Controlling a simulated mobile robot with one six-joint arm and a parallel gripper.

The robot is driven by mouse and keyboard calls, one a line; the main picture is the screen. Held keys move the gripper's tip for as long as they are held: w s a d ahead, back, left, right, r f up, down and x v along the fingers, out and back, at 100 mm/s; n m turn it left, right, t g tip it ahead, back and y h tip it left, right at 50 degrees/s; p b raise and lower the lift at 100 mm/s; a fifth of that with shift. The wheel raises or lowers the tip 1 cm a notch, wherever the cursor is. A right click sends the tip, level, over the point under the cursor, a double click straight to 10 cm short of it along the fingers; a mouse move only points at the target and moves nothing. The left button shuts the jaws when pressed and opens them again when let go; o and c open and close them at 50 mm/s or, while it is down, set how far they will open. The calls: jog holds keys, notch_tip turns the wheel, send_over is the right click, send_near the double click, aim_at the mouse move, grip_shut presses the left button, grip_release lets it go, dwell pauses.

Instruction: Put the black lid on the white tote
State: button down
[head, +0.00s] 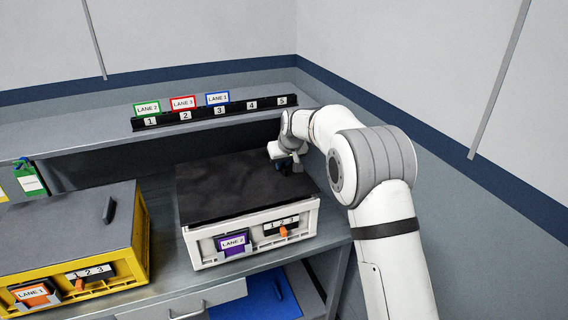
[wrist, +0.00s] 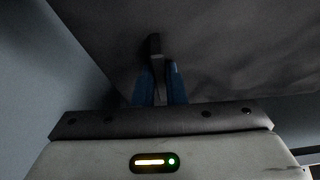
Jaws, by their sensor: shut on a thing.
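The black lid (head: 235,187) lies over the top of the white tote (head: 208,250), covering its opening. Its front edge runs along the tote's front rim; I cannot tell whether it sits fully down all round. My gripper (head: 287,164) is at the lid's right rear part, coming from the right. In the wrist view my gripper's blue fingers (wrist: 160,85) are shut on the lid's dark upright handle (wrist: 154,45), with the lid's dark surface (wrist: 225,50) beyond. The tote's front carries a purple LANE 2 card and a 1 2 3 strip with an orange marker.
A yellow tote (head: 130,262) with a grey lid (head: 60,228) and handle stands at the left. A blue panel (head: 250,300) lies on the shelf below. Behind, a black rack (head: 180,122) holds green, red and blue lane cards. A green item (head: 27,178) stands at far left.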

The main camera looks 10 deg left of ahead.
jog(key=shift+f+b, duration=1.2)
jog(key=shift+b, duration=0.25)
dwell(3.5)
jog(key=c, duration=1)
grip_release()
jog(key=shift+s, duration=0.1)
jog(key=shift+r+p, duration=2.2)
jog(key=shift+r, duration=1.3)
